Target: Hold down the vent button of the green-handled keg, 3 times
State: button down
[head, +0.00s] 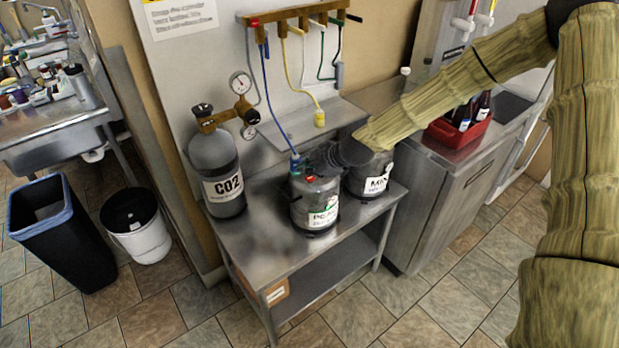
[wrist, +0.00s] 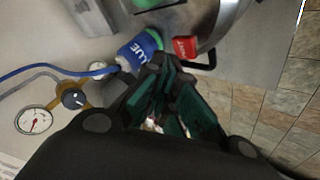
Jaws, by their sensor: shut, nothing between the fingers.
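Two metal kegs stand on the steel table. The front keg (head: 315,212) has a white label with a green patch. A blue-and-green connector (wrist: 138,50) and a red button (wrist: 185,47) with small lettering sit on its top; the red button also shows in the head view (head: 309,179). I cannot clearly make out a green handle. The second keg (head: 369,179) stands behind to the right, partly covered by my arm. My gripper (head: 316,160) is shut and empty over the front keg's top. In the wrist view its fingertips (wrist: 165,64) appear close to the connector and the button; contact cannot be told.
A CO2 cylinder (head: 217,175) with gauges stands left on the steel table (head: 265,255). A blue hose (wrist: 45,69) runs to the connector. Yellow and green hoses hang from the wall manifold (head: 300,14). A red crate of bottles (head: 462,135) is on the right counter. Bins stand left.

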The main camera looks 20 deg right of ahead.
aim_at(308, 179)
jog(key=shift+r, duration=0.15)
jog(key=shift+r+p, duration=1.4)
jog(key=shift+r, duration=1)
jog(key=shift+r+p, duration=1.7)
jog(key=shift+r, duration=0.2)
jog(key=shift+f, duration=0.1)
jog(key=shift+f+b, duration=2.45)
jog(key=shift+f, duration=1.9)
jog(key=shift+f, duration=0.1)
jog(key=shift+f+b, duration=0.3)
jog(key=shift+b, duration=0.1)
